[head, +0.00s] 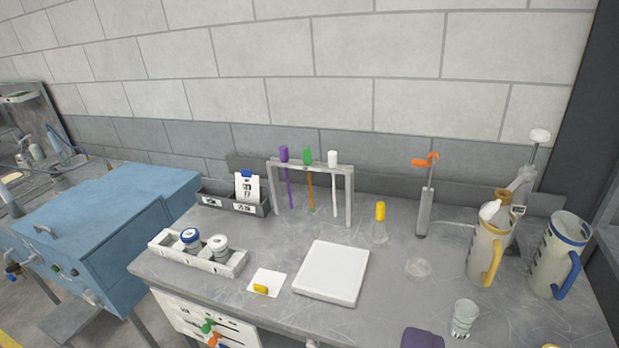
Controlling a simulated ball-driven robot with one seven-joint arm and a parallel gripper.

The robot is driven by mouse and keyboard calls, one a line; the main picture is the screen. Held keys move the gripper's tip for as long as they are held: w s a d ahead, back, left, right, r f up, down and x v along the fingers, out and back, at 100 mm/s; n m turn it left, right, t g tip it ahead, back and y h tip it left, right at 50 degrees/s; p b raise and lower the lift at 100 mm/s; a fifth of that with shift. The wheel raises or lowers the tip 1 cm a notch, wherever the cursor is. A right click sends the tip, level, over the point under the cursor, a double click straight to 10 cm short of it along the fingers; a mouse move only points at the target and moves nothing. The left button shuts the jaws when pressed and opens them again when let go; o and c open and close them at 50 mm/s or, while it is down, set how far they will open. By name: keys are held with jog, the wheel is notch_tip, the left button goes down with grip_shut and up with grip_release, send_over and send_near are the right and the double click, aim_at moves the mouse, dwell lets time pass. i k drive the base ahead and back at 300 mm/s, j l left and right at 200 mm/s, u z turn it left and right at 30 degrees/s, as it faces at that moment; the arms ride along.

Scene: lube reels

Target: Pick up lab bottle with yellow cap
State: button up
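A small clear bottle with a yellow cap (380,222) stands upright on the grey bench. It is right of the white rack and behind the white square plate, with free bench around it. My gripper is not in view, so its state and what it may hold are hidden.
A white rack (349,197) with purple, green and white-topped sticks stands left of the bottle. A white square plate (332,272) lies in front. An orange-handled tool (424,208) and jugs (488,252) stand to the right. A clear dish (418,268) lies between.

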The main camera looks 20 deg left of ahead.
aim_at(466, 312)
jog(key=z, duration=0.7)
jog(key=i+j+z, duration=0.45)
jog(key=j+z, duration=0.15)
jog(key=i+j+z, duration=0.15)
jog(key=j+z, duration=0.15)
jog(key=i+j, duration=0.15)
jog(key=j, duration=0.3)
jog(key=i+j+z, duration=0.1)
jog(key=j, duration=0.3)
jog(key=i+j, duration=0.15)
jog(key=j, duration=0.3)
